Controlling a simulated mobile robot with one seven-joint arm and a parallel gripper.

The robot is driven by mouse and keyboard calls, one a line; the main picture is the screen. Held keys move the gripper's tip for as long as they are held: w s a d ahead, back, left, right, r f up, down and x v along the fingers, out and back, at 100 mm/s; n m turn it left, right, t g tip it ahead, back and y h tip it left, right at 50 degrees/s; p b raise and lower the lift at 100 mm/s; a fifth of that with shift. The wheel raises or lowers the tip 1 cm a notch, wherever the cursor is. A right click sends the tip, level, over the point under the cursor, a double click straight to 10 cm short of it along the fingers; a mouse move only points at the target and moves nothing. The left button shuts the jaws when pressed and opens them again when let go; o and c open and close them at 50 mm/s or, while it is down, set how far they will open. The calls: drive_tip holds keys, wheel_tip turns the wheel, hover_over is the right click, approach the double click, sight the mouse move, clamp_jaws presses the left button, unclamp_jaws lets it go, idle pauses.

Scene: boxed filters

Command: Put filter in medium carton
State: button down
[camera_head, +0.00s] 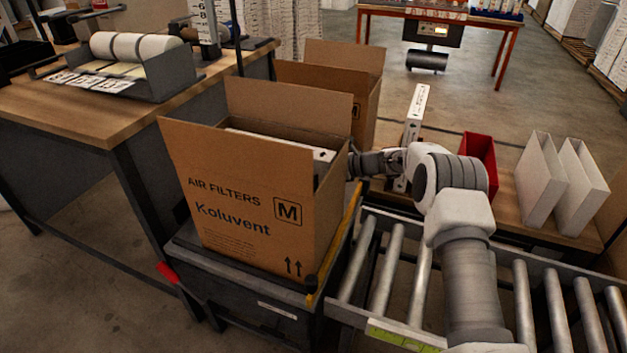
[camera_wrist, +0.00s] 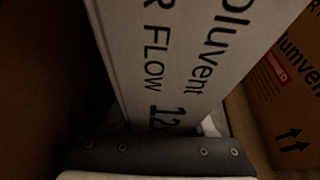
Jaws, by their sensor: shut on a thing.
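The medium carton (camera_head: 240,215), marked "M", stands open with flaps up on a dark stand. A white boxed filter (camera_head: 285,142) shows its upper edge inside the carton's opening. My gripper (camera_head: 358,166) is at the carton's right side, its tips hidden by the cardboard. In the wrist view, my gripper (camera_wrist: 160,155) is shut on a white filter (camera_wrist: 190,60) printed "Koluvent" and "FLOW". The finger contact is too dark to see. I cannot tell for sure that this is the filter seen in the carton.
Another open carton (camera_head: 330,75) stands behind. A white upright box (camera_head: 414,115), a red bin (camera_head: 479,160) and white boxes (camera_head: 545,180) stand to the right. A roller conveyor (camera_head: 400,270) runs in front. A wooden workbench (camera_head: 110,110) is at left.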

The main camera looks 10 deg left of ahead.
drive_tip(key=shift+f, duration=0.85)
drive_tip(key=c, duration=0.7)
unclamp_jaws()
drive_tip(key=shift+f+b, duration=0.2)
drive_tip(key=shift+b, duration=0.1)
drive_tip(key=o, duration=0.5)
